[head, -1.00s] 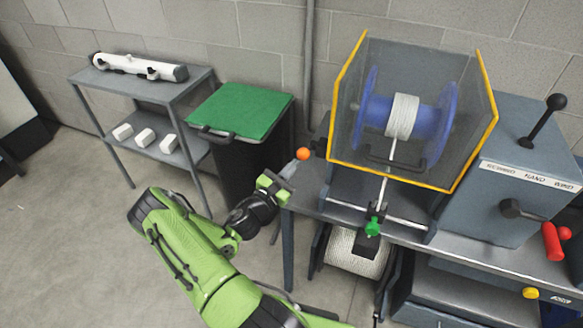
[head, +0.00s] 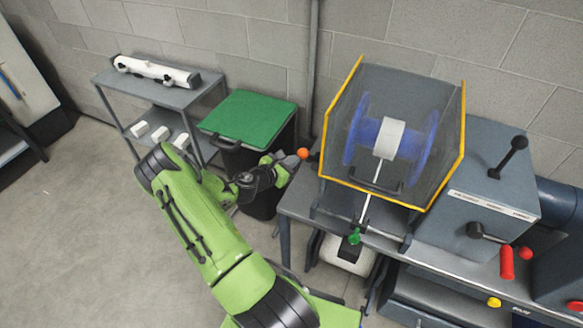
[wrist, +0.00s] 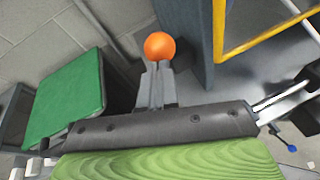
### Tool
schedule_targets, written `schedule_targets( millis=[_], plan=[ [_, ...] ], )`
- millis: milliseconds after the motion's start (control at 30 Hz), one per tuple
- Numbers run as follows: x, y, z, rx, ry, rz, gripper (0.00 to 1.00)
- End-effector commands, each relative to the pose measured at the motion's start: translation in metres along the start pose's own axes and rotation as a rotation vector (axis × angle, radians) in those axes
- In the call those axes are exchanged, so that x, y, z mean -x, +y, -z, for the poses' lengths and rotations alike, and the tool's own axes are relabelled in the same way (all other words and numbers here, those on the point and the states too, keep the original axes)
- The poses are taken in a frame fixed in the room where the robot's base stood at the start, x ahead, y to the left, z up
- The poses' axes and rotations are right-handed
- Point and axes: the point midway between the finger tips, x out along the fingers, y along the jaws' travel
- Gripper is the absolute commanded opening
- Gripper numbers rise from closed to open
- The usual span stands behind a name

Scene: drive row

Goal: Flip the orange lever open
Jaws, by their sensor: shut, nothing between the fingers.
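The orange lever shows as a round orange ball (head: 303,153) at the left edge of the winding bench, beside the yellow-framed guard. It also shows in the wrist view (wrist: 159,46), straight ahead of the fingertips. My gripper (head: 290,160) is shut and empty, with its tips just left of and slightly below the ball. In the wrist view my gripper (wrist: 157,82) has its fingers together, with the ball right past their tips. I cannot tell whether they touch. The lever's arm is mostly hidden behind the fingers.
A clear guard with a yellow frame (head: 463,135) covers a blue spool (head: 427,140). A green-lidded bin (head: 250,118) stands behind my arm, with a grey shelf (head: 205,88) further left. A grey box with black levers (head: 490,165) is at right. Floor at left is clear.

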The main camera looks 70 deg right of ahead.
Motion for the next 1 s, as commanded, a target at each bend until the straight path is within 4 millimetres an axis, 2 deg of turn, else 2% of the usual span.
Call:
schedule_targets(
  millis=[33,400,700,1000],
  plan=[
    [0.0,0.005,-0.02,0.001,0.039,0.01,0.0],
    [-0.03,0.019,-0.049,0.009,0.033,0.008,0.0],
    [-0.051,0.028,-0.065,0.01,0.032,0.008,0.0],
    [-0.061,0.033,-0.07,0.009,0.034,0.008,0.0]
  ],
)
